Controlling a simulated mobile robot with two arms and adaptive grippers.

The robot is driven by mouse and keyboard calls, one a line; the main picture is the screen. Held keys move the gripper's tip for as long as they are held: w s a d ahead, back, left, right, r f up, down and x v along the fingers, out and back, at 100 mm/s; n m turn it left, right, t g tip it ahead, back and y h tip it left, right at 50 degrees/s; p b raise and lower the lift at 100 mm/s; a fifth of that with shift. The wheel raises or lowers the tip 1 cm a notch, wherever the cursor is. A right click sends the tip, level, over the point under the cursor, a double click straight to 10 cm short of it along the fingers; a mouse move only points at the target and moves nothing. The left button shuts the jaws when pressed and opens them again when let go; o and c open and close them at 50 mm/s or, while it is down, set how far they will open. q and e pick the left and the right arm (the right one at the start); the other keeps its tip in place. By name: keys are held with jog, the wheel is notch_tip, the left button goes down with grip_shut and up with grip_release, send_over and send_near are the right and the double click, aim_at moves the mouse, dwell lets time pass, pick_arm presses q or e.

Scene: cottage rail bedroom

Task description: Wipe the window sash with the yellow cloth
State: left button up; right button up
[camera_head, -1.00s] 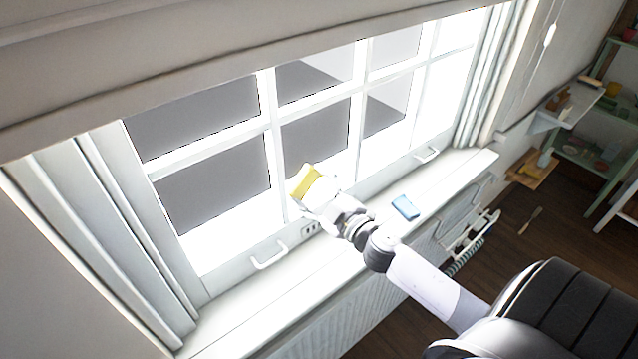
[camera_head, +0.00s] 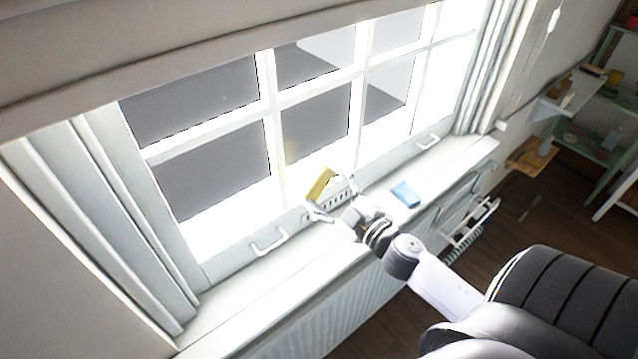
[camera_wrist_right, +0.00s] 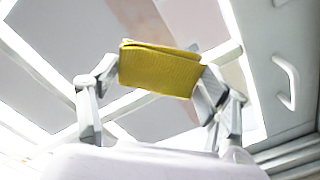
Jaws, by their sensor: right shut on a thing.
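The yellow cloth (camera_head: 321,183) is folded into a small pad and held in my right gripper (camera_head: 330,197). In the right wrist view the cloth (camera_wrist_right: 160,68) sits between the two fingers of my right gripper (camera_wrist_right: 158,72), which are shut on its ends. The window sash (camera_head: 276,125) is white with several panes and shows behind the cloth in both views. The cloth is close to the lower part of the sash; I cannot tell whether it touches. My left gripper is not in view.
A blue cloth or sponge (camera_head: 406,194) lies on the white sill (camera_head: 455,157). White handles (camera_head: 269,243) stick out from the lower sash rail. A curtain (camera_head: 95,215) hangs at the left. A radiator (camera_head: 300,318) is below the sill, and shelves (camera_head: 590,140) stand at the right.

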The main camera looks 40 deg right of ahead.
jog(key=shift+s, duration=0.1)
jog(key=shift+s+d, duration=0.1)
jog(key=shift+s, duration=1.4)
